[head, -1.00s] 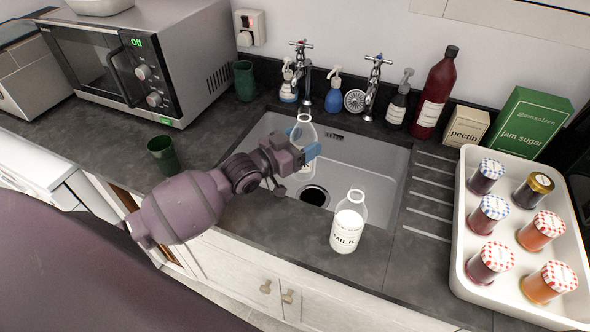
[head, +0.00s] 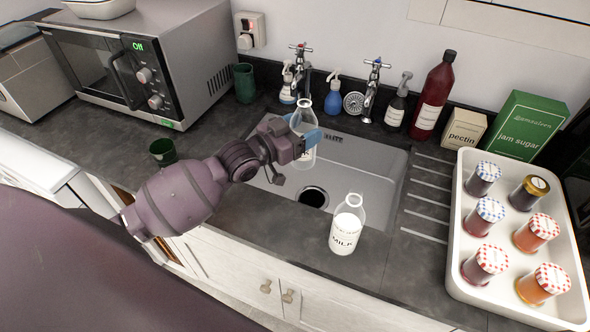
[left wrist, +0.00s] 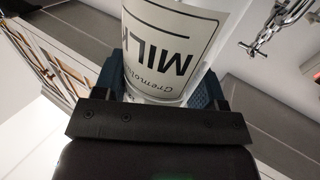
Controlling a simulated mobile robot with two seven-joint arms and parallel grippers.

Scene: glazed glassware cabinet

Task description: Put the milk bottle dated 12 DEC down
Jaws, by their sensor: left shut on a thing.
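My left gripper (head: 306,141) is shut on a clear glass milk bottle (head: 303,118) and holds it upright over the sink (head: 368,165). In the left wrist view this bottle (left wrist: 170,45) sits between the blue finger pads, with its MILK label upside down in the picture. No date can be read on it. A second milk bottle (head: 346,228), with white milk inside, stands upright on the counter in front of the sink. Its date is too small to read. My right gripper is not in view.
A tray (head: 457,235) of several jam jars stands at the right. Taps (head: 370,85) and soap bottles (head: 333,95) line the back of the sink. A green cup (head: 162,150) stands near my left arm, by the microwave (head: 135,65). The counter left of the sink has free room.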

